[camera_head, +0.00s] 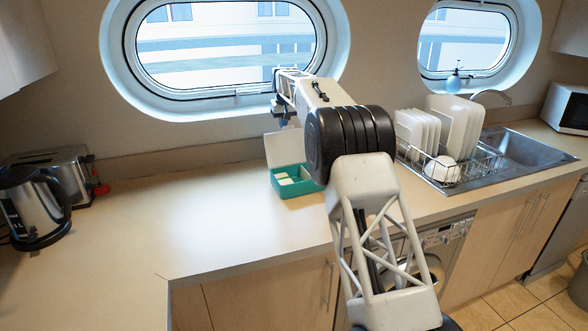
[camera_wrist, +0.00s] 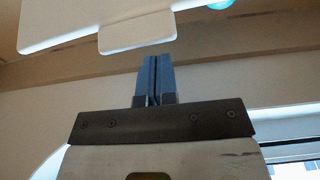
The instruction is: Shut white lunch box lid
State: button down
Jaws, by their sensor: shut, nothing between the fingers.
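The lunch box has a teal base (camera_head: 297,188) and stands on the counter by the back wall. White pieces show inside it. Its white lid (camera_head: 284,147) stands raised at the back of the base, so the box is open. In the wrist view the lid (camera_wrist: 90,20) fills the top, with a rounded tab (camera_wrist: 137,32) on its edge. My gripper (camera_wrist: 153,62) is shut and empty, its blue fingertips close to the tab; I cannot tell if they touch. In the head view my arm hides part of the box's right side, and the fingertips are not clear.
A dish rack (camera_head: 445,165) with white plates stands to the right, beside the sink (camera_head: 525,150). A kettle (camera_head: 32,205) and a toaster (camera_head: 62,172) stand at the far left. The counter (camera_head: 190,220) left of the box is clear. The wall and window are close behind.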

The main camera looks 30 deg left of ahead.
aim_at(294, 133)
jog(key=shift+f, duration=0.65)
jog(key=shift+s+d, duration=0.15)
jog(key=shift+s+d, duration=1.05)
jog(key=shift+d, duration=0.25)
jog(key=shift+s+d, duration=1.05)
jog(key=shift+d, duration=0.2)
jog(key=shift+s+d, duration=1.05)
jog(key=shift+d, duration=0.25)
jog(key=shift+r, duration=0.15)
jog(key=shift+r, duration=2.85)
jog(key=shift+d+r, duration=0.1)
